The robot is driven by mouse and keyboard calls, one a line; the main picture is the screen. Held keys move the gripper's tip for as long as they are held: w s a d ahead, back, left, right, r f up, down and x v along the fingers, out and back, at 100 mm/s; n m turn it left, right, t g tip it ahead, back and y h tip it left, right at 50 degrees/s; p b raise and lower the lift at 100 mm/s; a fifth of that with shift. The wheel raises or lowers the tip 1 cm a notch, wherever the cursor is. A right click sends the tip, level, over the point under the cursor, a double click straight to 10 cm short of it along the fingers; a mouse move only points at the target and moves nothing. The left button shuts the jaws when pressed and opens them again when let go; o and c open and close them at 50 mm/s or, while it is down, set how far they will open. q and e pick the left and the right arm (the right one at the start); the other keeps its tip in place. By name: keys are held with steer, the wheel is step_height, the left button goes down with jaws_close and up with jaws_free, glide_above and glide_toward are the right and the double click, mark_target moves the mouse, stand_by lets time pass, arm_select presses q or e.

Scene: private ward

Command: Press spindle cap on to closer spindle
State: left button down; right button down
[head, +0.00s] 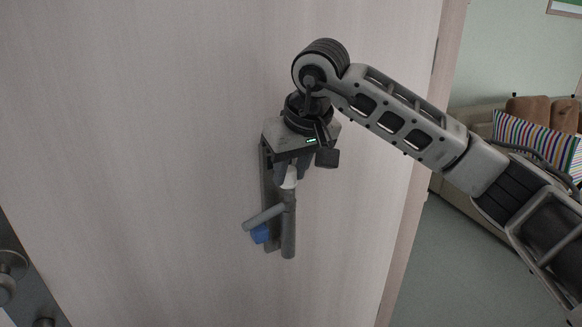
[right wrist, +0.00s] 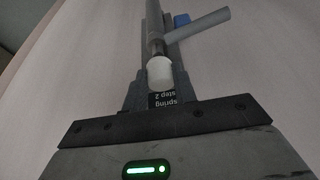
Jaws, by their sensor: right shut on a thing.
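The door closer is a grey bar-shaped unit (head: 289,232) on the pale door, with a short grey arm (head: 265,216) angled off it. The white spindle cap (head: 290,178) is between the fingers of my right gripper (head: 291,174), which is shut on it. In the right wrist view the cap (right wrist: 160,73) sits between the two dark fingers, in line with the narrow end of the closer's spindle (right wrist: 156,46). The cap meets or overlaps the spindle end; I cannot tell how far it is seated. My left gripper is not in view.
A dark backing plate (head: 267,190) lies behind the closer, and a blue part (head: 260,234) sits under the arm. The door handle (head: 8,272) is lower left; a sofa (head: 480,115) stands right beyond the door's edge.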

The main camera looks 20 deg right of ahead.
mark_target(293, 181)
steer(key=shift+f+b, duration=0.65)
steer(key=shift+f, duration=0.2)
steer(key=shift+f+b, duration=0.5)
steer(key=shift+f, duration=0.3)
steer(key=c, duration=1)
jaws_free()
steer(key=shift+c, duration=0.2)
